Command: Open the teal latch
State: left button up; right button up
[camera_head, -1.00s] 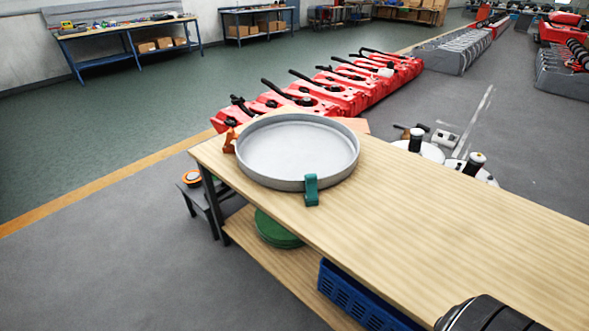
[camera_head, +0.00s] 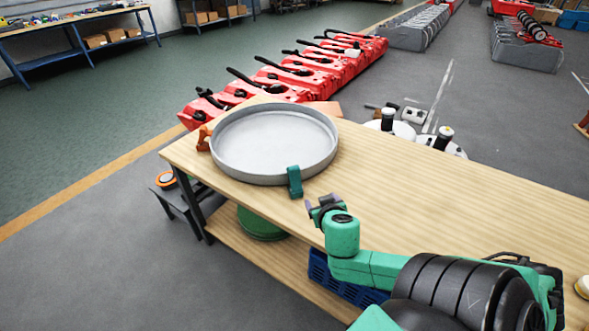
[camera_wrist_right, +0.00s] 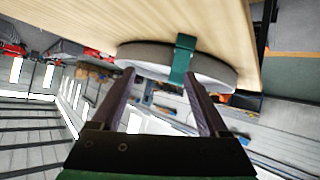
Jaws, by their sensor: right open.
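The teal latch (camera_head: 294,182) sits on the near right rim of a round grey tank lid (camera_head: 272,140) lying on the wooden table. My right gripper (camera_head: 316,205) is in the head view just near and right of the latch, apart from it. In the right wrist view the latch (camera_wrist_right: 182,60) hangs over the rim of the grey lid (camera_wrist_right: 215,70), beyond the fingertips. The right gripper (camera_wrist_right: 160,80) is open, with nothing between its fingers. My left gripper is not in view.
An orange latch (camera_head: 203,138) is on the lid's left side. Below are a green round thing (camera_head: 260,223) and a blue crate (camera_head: 340,280).

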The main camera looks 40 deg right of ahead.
jog(key=w+r+t+y, duration=0.1)
jog(key=w+r+t, duration=0.2)
jog(key=w, duration=0.2)
jog(key=b, duration=0.6)
send_near(295, 169)
jog(key=x, duration=0.5)
jog(key=shift+w, duration=0.15)
jog(key=x, duration=0.5)
jog(key=shift+w+f, duration=0.15)
grip_shut()
